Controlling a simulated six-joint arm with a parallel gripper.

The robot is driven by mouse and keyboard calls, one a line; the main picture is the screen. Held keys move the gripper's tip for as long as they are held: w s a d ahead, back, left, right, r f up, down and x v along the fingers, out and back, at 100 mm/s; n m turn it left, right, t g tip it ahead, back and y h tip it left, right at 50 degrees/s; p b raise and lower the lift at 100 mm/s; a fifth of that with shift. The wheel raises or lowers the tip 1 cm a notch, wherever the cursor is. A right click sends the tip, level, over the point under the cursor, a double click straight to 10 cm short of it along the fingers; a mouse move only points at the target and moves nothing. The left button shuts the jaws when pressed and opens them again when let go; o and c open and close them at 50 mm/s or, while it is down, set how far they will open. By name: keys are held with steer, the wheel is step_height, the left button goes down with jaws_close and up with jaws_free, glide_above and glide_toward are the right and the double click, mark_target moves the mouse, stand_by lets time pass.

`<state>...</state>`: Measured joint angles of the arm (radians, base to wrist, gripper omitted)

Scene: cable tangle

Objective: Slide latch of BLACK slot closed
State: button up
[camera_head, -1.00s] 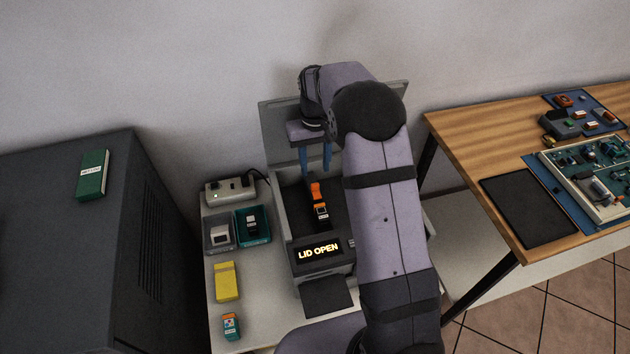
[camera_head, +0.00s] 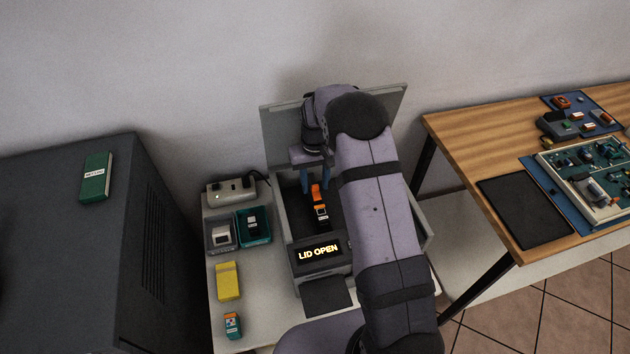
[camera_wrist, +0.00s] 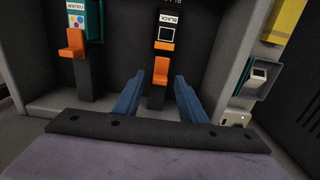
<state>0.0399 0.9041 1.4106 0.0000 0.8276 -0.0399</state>
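The BLACK slot (camera_wrist: 157,98) is in the middle of the wrist view, holding a dark cartridge (camera_wrist: 170,22) labelled BLACK. Its orange latch (camera_wrist: 160,70) stands below the cartridge in that view; it also shows as an orange piece in the head view (camera_head: 316,193). My gripper (camera_wrist: 158,77) is open, its two blue fingers on either side of the latch with gaps between. In the head view my gripper (camera_head: 315,188) is low inside the open printer (camera_head: 284,230). The COLOUR slot's orange latch (camera_wrist: 72,42) is to the left in the wrist view; my arm hides that slot in the head view.
The raised lid (camera_head: 282,135) stands behind my gripper, and the display (camera_head: 319,251) reads LID OPEN. A grey bin (camera_head: 220,247), teal bin (camera_head: 265,240), yellow box (camera_head: 228,281) and small teal-orange cartridge (camera_head: 233,326) lie left of the printer. The printer's side walls bound the bay.

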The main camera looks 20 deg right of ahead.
mark_target(318, 199)
steer(key=shift+c, duration=0.4)
jaws_close()
steer(key=shift+s, duration=1.4)
steer(key=shift+o, duration=0.4)
jaws_free()
steer(key=shift+s, duration=0.1)
step_height(318, 199, up, 7)
steer(key=b, duration=0.1)
steer(key=shift+r, duration=0.15)
